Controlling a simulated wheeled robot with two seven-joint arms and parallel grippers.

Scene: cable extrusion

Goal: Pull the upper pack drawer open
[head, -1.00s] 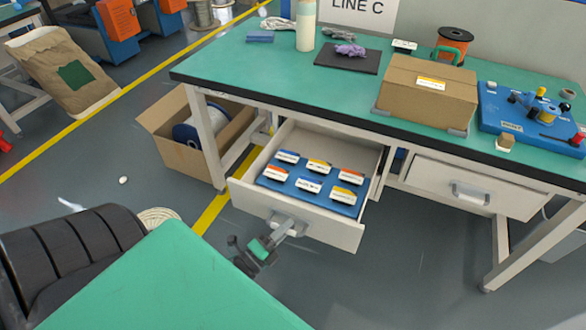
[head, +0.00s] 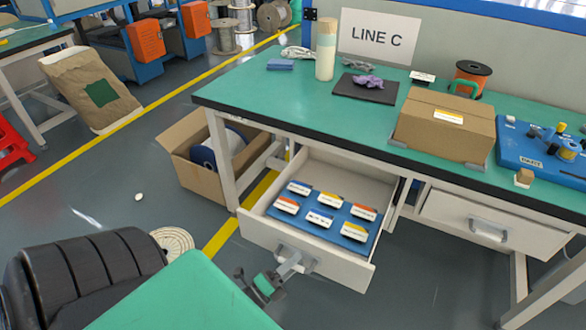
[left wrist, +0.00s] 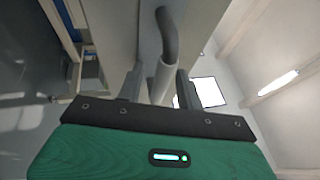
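The pack drawer (head: 305,262) under the left part of the green-topped bench stands pulled out. Several small labelled packs with white, orange, yellow and blue colouring lie on a blue mat (head: 376,243) inside it. Its grey handle (head: 300,256) is on the drawer front. My left gripper (head: 281,271) is at this handle. In the left wrist view, the two fingers of my left gripper (left wrist: 159,82) stand apart on either side of the handle bar (left wrist: 168,42), with some gap visible. Contact is hard to judge. My right gripper is out of view.
A closed drawer (head: 490,222) with its own handle is at the right under the bench (head: 280,98). A cardboard box (head: 180,165) with a spool stands on the floor left of the open drawer. A carton (head: 445,125) and a blue fixture board (head: 535,152) sit on top.

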